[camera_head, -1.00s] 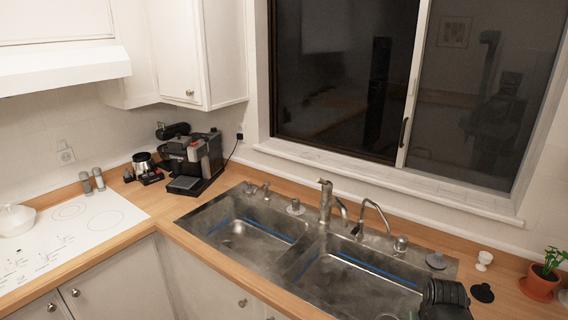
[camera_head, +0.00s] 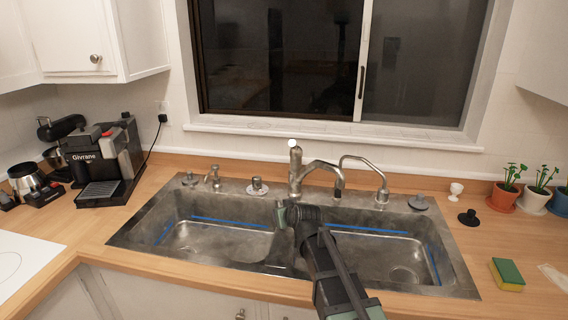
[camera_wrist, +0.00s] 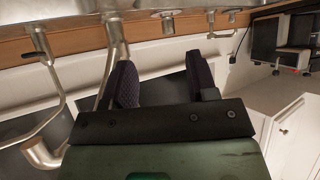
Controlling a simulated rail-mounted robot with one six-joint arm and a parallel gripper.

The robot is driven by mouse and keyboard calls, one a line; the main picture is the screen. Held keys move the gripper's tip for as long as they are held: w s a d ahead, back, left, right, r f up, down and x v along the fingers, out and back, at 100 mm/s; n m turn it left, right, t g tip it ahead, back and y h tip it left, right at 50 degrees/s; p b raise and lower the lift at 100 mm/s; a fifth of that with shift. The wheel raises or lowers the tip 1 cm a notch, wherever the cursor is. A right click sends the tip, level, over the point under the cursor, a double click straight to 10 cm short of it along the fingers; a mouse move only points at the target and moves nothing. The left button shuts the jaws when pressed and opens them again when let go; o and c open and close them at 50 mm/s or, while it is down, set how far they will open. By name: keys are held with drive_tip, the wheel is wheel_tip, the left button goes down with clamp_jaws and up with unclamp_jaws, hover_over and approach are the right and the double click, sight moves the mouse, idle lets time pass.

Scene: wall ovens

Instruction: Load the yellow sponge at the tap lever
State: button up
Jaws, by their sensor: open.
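The yellow sponge (camera_head: 507,274), with a green layer on top, lies on the counter at the right in the head view. The steel tap (camera_head: 295,178) stands behind the double sink, and its lever (camera_head: 293,146) is at the top. My gripper (camera_head: 288,214) is over the sink divider, in front of and below the tap lever. The wrist view shows my gripper (camera_wrist: 162,82) open, with two dark fingers apart and nothing between them. The tap (camera_wrist: 106,75) hangs upside down beside the left finger in that view. The sponge is not in the wrist view.
The sink's left basin (camera_head: 215,240) is empty, and a second curved spout (camera_head: 372,168) stands right of the tap. A black stopper (camera_head: 468,217), white egg cup (camera_head: 456,190) and potted plants (camera_head: 503,196) are at the right. A coffee machine (camera_head: 105,160) stands at the left.

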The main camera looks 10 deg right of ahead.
drive_tip(key=w+d+r+t+h+b, duration=0.1)
drive_tip(key=w+r+t+b, duration=0.25)
drive_tip(key=w+t, duration=0.4)
drive_tip(key=m+t+h, duration=0.2)
drive_tip(key=t+h, duration=0.1)
drive_tip(key=h, duration=0.2)
approach(294, 148)
drive_tip(key=p+x, duration=0.4)
drive_tip(key=x, duration=0.6)
drive_tip(key=shift+w+a+r, duration=0.1)
drive_tip(key=shift+w+r, duration=0.2)
drive_tip(key=shift+r, duration=0.05)
drive_tip(key=shift+w, duration=0.35)
drive_tip(key=shift+c, duration=0.2)
clamp_jaws()
drive_tip(key=shift+r, duration=0.1)
